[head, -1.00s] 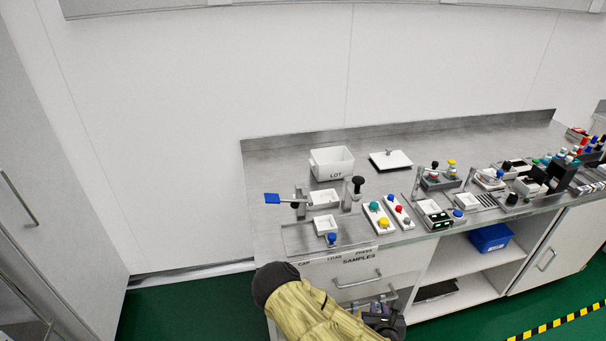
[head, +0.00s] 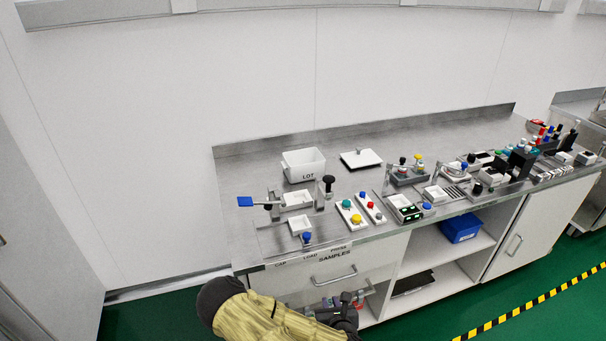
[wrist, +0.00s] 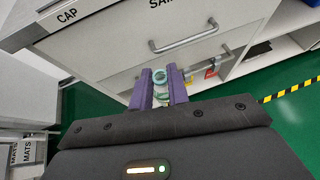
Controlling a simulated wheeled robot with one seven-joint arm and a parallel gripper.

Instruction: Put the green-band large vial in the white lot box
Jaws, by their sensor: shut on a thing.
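My gripper (head: 347,308) is low in front of the drawers, below the bench top. In the wrist view its two purple fingers (wrist: 161,86) are shut on a clear vial with a green-teal band (wrist: 160,76). Most of the vial is hidden between the fingers, and I cannot make it out in the head view. The white lot box (head: 304,166), marked LOT, stands open on the back left of the bench, up and left of my gripper. Its flat white lid (head: 361,159) with a small knob lies on the bench to its right.
A press stand with a blue lever (head: 245,202) and white trays stands in front of the lot box. Button panels (head: 356,217) are to its right. The drawer handle (head: 334,276) and bench front edge are near my arm. Bare steel (head: 240,170) lies left of the box.

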